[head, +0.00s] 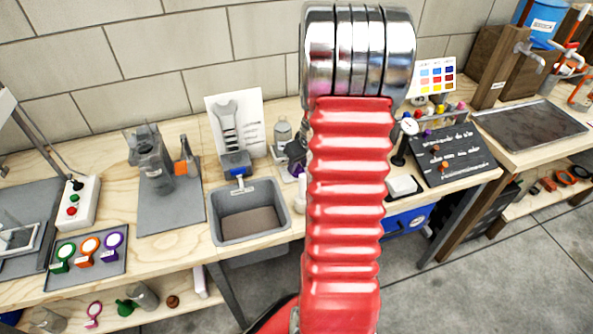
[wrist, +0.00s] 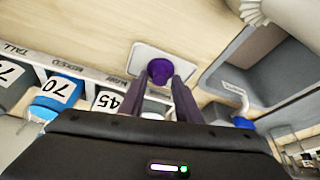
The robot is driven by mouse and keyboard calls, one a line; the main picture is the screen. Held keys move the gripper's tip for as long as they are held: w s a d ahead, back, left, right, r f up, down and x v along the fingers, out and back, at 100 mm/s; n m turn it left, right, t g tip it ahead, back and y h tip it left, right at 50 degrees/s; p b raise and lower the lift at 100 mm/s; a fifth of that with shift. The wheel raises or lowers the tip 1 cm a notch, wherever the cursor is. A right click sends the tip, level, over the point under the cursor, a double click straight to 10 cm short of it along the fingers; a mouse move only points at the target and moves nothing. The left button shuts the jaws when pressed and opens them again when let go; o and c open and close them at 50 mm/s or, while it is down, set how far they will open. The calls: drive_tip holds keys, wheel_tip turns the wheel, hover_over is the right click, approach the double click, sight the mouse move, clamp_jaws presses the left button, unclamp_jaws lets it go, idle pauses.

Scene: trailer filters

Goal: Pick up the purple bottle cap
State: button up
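The purple bottle cap (wrist: 160,71) is in the wrist view, sitting on a small white square plate (wrist: 145,53) on the wooden bench. My gripper (wrist: 160,80) is open, its two dark fingers on either side of the cap in the picture. I cannot tell how far the fingertips are above the plate. In the head view my red arm hides most of this spot, and a small purple patch (head: 297,171) shows left of the arm; I cannot tell whether it is the cap.
A grey sink basin (head: 250,221) is set in the bench, also at the right in the wrist view (wrist: 262,62). Numbered blocks, one blue (wrist: 58,92), line a labelled strip at the left. A tray (head: 88,258) holds coloured tools. A dark board (head: 452,152) stands right of my arm.

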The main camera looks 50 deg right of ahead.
clamp_jaws()
drive_tip(key=shift+r, duration=0.1)
wheel_tip(320, 180, up, 10)
idle(0.7)
idle(0.5)
